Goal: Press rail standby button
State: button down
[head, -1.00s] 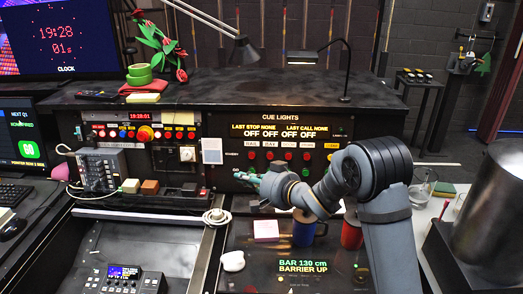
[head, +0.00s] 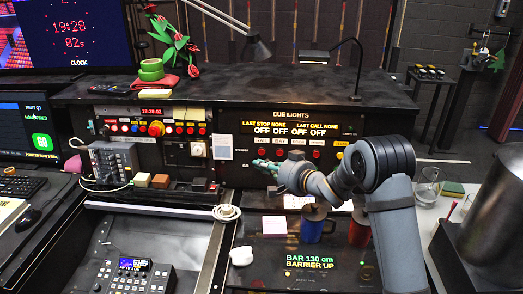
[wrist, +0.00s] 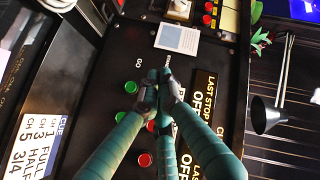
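The cue lights panel (head: 345,130) stands on the desk's upright front. Its standby row of red buttons (head: 298,154) runs below small name labels that I cannot read; the wrist view shows red buttons (wrist: 145,160) and green buttons (wrist: 131,87) beside the GO lettering (wrist: 139,62). My gripper (head: 258,163) is at the left end of this row. In the wrist view its green-wrapped fingers (wrist: 163,75) meet at the tips, close to the standby lettering (wrist: 168,60), with nothing seen between them. The fingers hide the leftmost red button's place; I cannot tell whether they touch it.
A blue mug (head: 315,228) and a red mug (head: 359,230) stand below my arm. A pale card (head: 222,148) is left of the cue panel. A desk lamp (wrist: 268,115) stands beyond.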

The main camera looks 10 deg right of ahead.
jog(key=shift+w+d+f+p, duration=0.1)
jog(key=shift+w+d+p, duration=0.15)
jog(key=shift+w, duration=0.5)
jog(key=shift+w+d+f+p, duration=0.1)
jog(key=shift+w+d+f, duration=0.1)
jog(key=shift+w, duration=0.6)
jog(key=shift+w+d+f+p, duration=0.1)
jog(key=shift+w+d+p, duration=0.15)
jog(key=shift+w, duration=0.5)
jog(key=shift+w, duration=0.15)
jog(key=shift+w+d, duration=0.15)
jog(key=shift+w, duration=0.1)
jog(key=shift+w+d, duration=0.1)
jog(key=shift+w, duration=0.25)
dwell(0.4)
jog(key=shift+s, duration=0.1)
jog(key=shift+s+a, duration=0.2)
jog(key=shift+s, duration=0.45)
jog(key=shift+s+b, duration=0.1)
jog(key=shift+b, duration=0.2)
jog(key=s, duration=0.1)
jog(key=s+a+b, duration=0.1)
jog(key=s, duration=0.1)
jog(key=s+b, duration=0.1)
jog(key=shift+s+a+r, duration=0.25)
jog(key=shift+s+r, duration=0.05)
jog(key=shift+r, duration=0.1)
